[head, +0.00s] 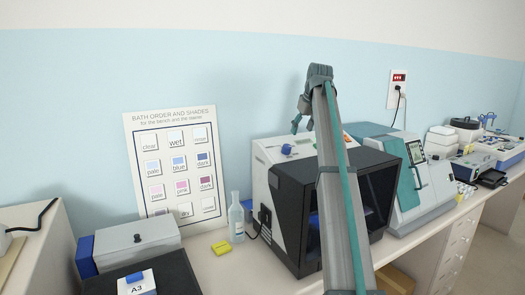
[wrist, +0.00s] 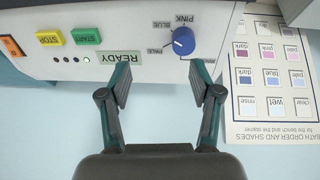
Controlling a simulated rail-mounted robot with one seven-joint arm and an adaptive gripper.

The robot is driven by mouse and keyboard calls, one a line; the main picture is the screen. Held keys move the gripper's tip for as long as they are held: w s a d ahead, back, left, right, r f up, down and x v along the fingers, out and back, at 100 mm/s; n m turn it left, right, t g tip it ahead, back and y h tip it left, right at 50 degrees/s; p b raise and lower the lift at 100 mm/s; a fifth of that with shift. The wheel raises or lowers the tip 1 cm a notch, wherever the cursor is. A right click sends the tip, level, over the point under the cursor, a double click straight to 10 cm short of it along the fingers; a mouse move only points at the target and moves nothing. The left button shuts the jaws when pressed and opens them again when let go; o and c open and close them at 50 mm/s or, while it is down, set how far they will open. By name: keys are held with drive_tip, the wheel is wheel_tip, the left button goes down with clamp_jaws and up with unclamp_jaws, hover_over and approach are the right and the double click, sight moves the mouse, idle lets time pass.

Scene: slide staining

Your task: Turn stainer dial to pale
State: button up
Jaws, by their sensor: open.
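The stainer (head: 273,207) is a white and black machine on the bench in the head view. Its blue dial (wrist: 183,41) shows near the top of the wrist view, on the white panel, with upside-down labels around it, among them PINK, BLUE and PALE. I cannot tell for sure which label its small white mark points to. The dial also shows in the head view (head: 287,149). My gripper (wrist: 161,78) is open and empty, its fingertips apart and just short of the dial in the picture. In the head view my gripper (head: 296,123) is above the panel, partly hidden by my arm.
Beside the dial are a READY display (wrist: 120,72), a green START button (wrist: 85,37) and a yellow STOP button (wrist: 49,38). A shade chart (head: 180,165) is on the wall. A bottle (head: 236,217) and yellow block (head: 221,248) stand left of the stainer.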

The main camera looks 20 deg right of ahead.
sight(288, 147)
drive_tip(key=shift+n+g, duration=0.3)
drive_tip(key=w+a+f+p, duration=0.1)
drive_tip(key=f, duration=0.2)
drive_tip(key=w+a+f+p, duration=0.1)
drive_tip(key=w+f, duration=0.1)
drive_tip(key=f, duration=0.1)
drive_tip(key=w+a+f+p, duration=0.1)
drive_tip(key=a+f+p, duration=0.1)
drive_tip(key=shift+w+f, duration=0.2)
drive_tip(key=shift+f, duration=0.2)
drive_tip(key=c, duration=1.2)
drive_tip(key=shift+o, duration=0.2)
